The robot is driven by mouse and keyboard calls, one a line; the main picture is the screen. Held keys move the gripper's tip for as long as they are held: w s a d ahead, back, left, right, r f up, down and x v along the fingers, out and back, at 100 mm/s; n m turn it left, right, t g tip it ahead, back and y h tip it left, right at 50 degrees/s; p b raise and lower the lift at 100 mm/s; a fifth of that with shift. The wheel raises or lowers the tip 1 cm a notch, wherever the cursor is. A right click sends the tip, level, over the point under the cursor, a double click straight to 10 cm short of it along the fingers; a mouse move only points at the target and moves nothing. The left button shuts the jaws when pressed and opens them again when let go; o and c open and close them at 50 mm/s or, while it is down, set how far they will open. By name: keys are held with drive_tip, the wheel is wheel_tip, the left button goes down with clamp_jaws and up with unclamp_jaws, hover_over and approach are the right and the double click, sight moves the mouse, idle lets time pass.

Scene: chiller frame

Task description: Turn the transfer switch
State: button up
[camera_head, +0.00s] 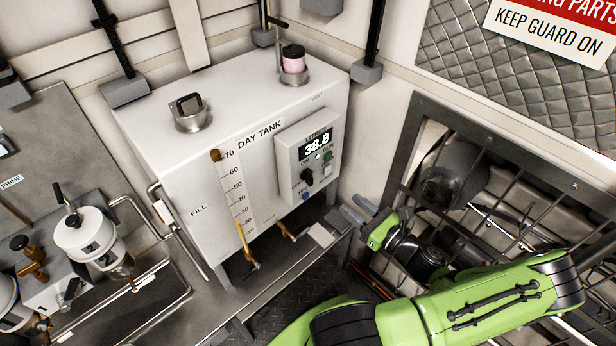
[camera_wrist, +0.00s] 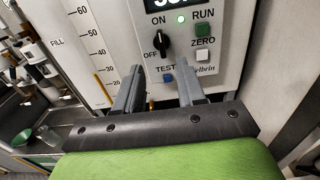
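The transfer switch is a black rotary knob (camera_wrist: 161,42) on the control panel (camera_head: 307,152) of the day tank. In the wrist view its labels read ON above and OFF to the left, and its exact setting is hard to tell. The same black knob (camera_head: 307,176) shows in the head view. My gripper (camera_wrist: 160,80) is open and empty, its two grey fingers apart and pointing at the panel. The knob appears beyond and between the fingertips, with no contact visible. In the head view my gripper (camera_head: 356,208) is to the lower right of the panel.
The panel has a display (camera_head: 318,145) reading 38.8, a lit green lamp (camera_wrist: 181,19), a green RUN button (camera_wrist: 203,29), a white ZERO button (camera_wrist: 203,56) and a blue TEST button (camera_wrist: 168,77). A barred guard (camera_head: 490,190) stands right of my gripper.

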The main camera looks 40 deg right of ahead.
sight(312, 175)
drive_tip(key=w, duration=1.4)
drive_tip(key=shift+w+a+f, duration=0.1)
drive_tip(key=shift+a, duration=0.1)
clamp_jaws()
